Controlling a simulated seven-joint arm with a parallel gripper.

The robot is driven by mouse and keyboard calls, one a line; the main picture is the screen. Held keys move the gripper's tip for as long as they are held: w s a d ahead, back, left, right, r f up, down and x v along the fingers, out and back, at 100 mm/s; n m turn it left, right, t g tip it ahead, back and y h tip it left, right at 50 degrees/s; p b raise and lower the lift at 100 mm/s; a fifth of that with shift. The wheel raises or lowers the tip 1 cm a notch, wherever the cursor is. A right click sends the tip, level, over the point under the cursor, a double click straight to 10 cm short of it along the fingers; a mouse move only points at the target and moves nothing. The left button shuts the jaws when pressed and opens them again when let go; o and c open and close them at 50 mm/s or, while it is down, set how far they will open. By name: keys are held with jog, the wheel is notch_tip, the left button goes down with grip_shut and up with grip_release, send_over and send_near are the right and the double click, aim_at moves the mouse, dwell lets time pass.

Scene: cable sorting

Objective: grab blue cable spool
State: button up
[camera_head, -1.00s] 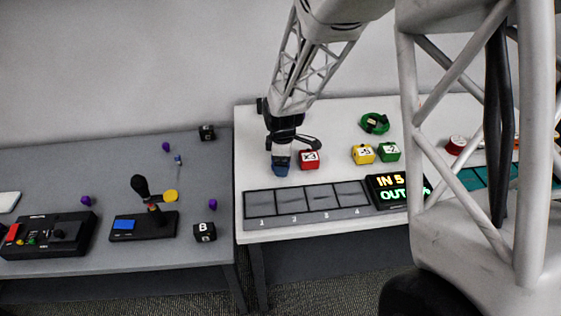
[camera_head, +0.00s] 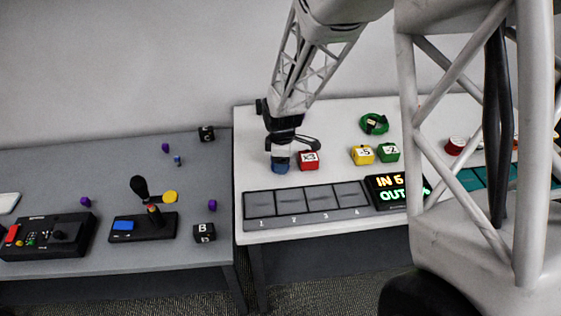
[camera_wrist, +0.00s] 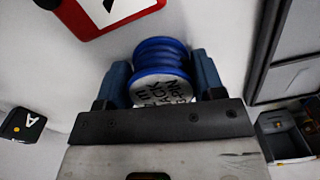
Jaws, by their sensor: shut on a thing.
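The blue cable spool (camera_wrist: 158,52) is between the two fingers of my gripper (camera_wrist: 162,70) in the wrist view. It has rounded blue ridges and a white end face with black lettering that faces the gripper palm. The fingers close on its two sides.
A numbered slot tray (camera_head: 307,211) lies in front, beside a lit display (camera_head: 397,191). The grey table (camera_head: 60,165) is left.

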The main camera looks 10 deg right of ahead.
jog(key=shift+r, duration=0.15)
jog(key=shift+r, duration=0.7)
notch_tip(320, 180, up, 2)
jog(key=shift+r, duration=0.1)
jog(key=s, duration=0.5)
jog(key=s+d, duration=0.1)
jog(key=s, duration=0.4)
jog(key=s+d+r, duration=0.1)
jog(key=s, duration=0.4)
jog(key=shift+s+d, duration=0.15)
jog(key=shift+s, duration=0.25)
